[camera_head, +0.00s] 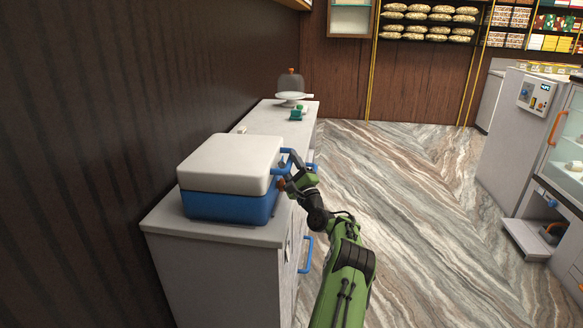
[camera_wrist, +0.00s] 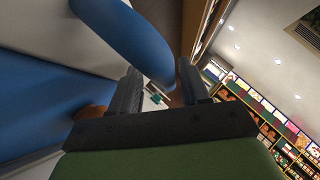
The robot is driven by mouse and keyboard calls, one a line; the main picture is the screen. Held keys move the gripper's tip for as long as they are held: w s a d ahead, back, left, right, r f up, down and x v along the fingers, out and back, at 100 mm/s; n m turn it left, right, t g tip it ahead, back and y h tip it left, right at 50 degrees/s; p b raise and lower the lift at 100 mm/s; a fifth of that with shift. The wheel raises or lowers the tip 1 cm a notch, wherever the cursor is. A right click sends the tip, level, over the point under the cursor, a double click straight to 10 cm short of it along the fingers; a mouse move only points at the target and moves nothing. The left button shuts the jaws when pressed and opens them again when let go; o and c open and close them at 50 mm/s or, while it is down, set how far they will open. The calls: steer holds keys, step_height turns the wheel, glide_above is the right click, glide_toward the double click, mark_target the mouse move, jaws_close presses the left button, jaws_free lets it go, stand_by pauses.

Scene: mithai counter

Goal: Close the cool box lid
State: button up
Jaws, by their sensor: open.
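The cool box (camera_head: 228,206) has a blue body and stands on the near end of the grey counter. Its white lid (camera_head: 225,158) lies down over the body, with no clear gap visible; I cannot tell if it is fully seated. A blue handle (camera_head: 287,151) sticks out from the lid's right side, and shows large in the wrist view (camera_wrist: 128,38). My gripper (camera_wrist: 160,86) is open at that handle, whose lower end appears close to or between the fingers. Contact cannot be told. In the head view, my gripper (camera_head: 292,164) is beside the box's right side.
The counter (camera_head: 262,235) runs back along the dark wall, with a blue drawer handle (camera_head: 306,254) on its front. A cake stand with a dome (camera_head: 291,86) and a small green item (camera_head: 296,115) stand farther back. The marble floor to the right is clear, up to a white appliance (camera_head: 505,128).

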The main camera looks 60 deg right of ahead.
steer(key=v, duration=1.5)
steer(key=shift+s+a+f, duration=0.2)
steer(key=shift+s+a, duration=0.05)
